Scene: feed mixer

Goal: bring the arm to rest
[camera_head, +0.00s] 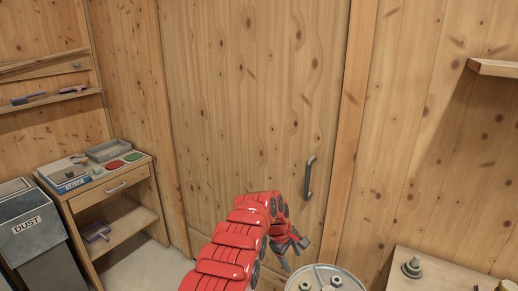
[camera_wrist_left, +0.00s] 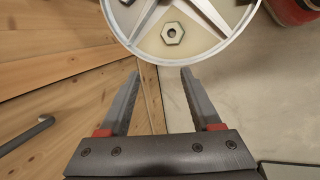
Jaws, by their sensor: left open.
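My left arm (camera_head: 235,245) is red and reaches up from the bottom of the head view. My left gripper (camera_head: 287,262) hangs at its end, in front of the wooden door (camera_head: 255,100) and below the dark door handle (camera_head: 310,177). In the left wrist view its two fingers (camera_wrist_left: 160,75) are spread apart with nothing between them. A round metal part with spokes and a hex nut (camera_wrist_left: 172,33) lies beyond the fingertips there. A round metal top with nuts (camera_head: 325,280) shows beside the gripper in the head view. My right gripper is not in view.
A wooden stand (camera_head: 115,190) with a drawer, a grey tray and coloured pads is at the left. A grey bin marked DUST (camera_head: 30,225) stands beside it. A bench (camera_head: 440,272) with a small knobbed part (camera_head: 412,267) is at the lower right. A shelf (camera_head: 495,67) juts out above.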

